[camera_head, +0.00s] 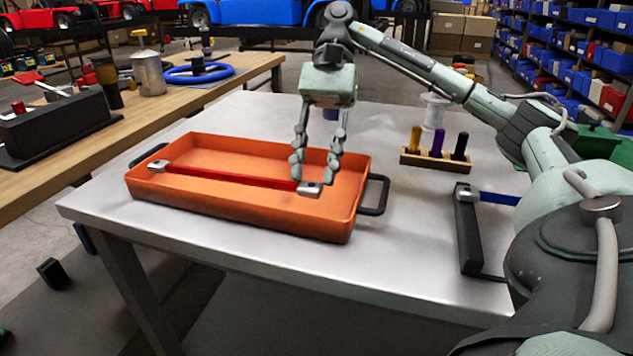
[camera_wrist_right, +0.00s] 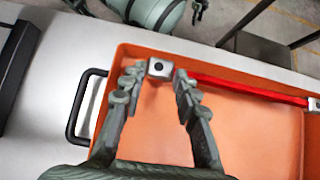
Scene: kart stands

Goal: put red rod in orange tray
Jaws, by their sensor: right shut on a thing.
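The red rod (camera_head: 230,180), with a grey metal block at each end, lies lengthwise within the outline of the orange tray (camera_head: 245,210). Its left end block is close to the tray's left wall. I cannot tell whether the rod touches the tray floor. My right gripper (camera_head: 316,182) points down over the tray's right part, its fingers shut on the rod's right end block. In the right wrist view, the fingertips of my right gripper (camera_wrist_right: 160,75) sit on both sides of that block, and the red rod (camera_wrist_right: 245,88) runs right. My left gripper is out of view.
The tray stands on a grey metal table (camera_head: 400,240) and has black side handles (camera_head: 375,195). To the right are a wooden holder with coloured pegs (camera_head: 435,160) and a black stand (camera_head: 467,230) with a blue rod (camera_head: 498,199). A wooden bench (camera_head: 50,165) stands left.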

